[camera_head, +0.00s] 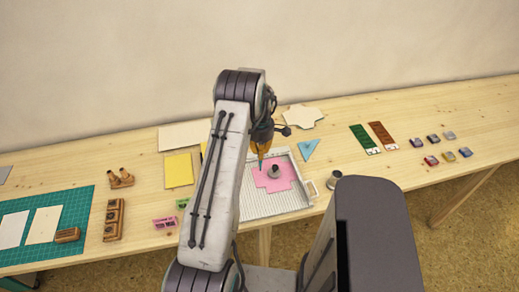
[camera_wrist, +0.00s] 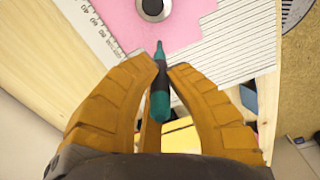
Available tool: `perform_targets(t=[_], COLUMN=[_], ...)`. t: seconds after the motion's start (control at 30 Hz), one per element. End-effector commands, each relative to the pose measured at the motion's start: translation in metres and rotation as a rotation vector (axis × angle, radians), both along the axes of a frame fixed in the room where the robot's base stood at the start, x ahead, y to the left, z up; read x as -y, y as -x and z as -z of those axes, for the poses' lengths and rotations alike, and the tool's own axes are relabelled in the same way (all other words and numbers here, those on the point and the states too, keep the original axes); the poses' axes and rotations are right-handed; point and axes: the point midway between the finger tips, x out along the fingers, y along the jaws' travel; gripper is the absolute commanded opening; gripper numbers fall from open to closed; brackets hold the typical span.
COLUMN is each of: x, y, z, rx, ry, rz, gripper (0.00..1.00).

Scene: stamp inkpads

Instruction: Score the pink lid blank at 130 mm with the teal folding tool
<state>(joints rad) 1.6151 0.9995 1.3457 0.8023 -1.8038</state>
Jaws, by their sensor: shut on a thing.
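The pink lid blank (camera_head: 287,183) lies flat on a white grooved scoring board (camera_head: 290,207), with a round grey weight (camera_head: 274,170) on top of it. The blank also shows at the top of the wrist view (camera_wrist: 190,28), beside the board's ruler edge. My gripper (camera_head: 262,152) is above the left part of the blank. In the wrist view my gripper (camera_wrist: 163,66) is shut on the teal folding tool (camera_wrist: 160,98), whose narrow tip points toward the blank. I cannot tell whether the tip touches it. My arm hides the board's left side.
A blue triangle (camera_head: 309,149) and a cream blank (camera_head: 303,117) lie behind the board. Green and red strips (camera_head: 364,139) and several inkpads (camera_head: 432,160) are at right. A yellow sheet (camera_head: 178,170), wooden holders (camera_head: 114,219) and a green cutting mat (camera_head: 75,212) are at left.

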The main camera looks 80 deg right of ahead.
Motion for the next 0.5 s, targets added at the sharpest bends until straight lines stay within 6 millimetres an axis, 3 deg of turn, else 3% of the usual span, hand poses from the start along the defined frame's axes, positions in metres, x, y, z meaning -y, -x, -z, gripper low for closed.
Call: perform_targets(t=[0.5], x=[-0.046], y=[0.019], z=[0.0], rx=[0.0], ry=[0.001], rz=[0.002], gripper=[0.0])
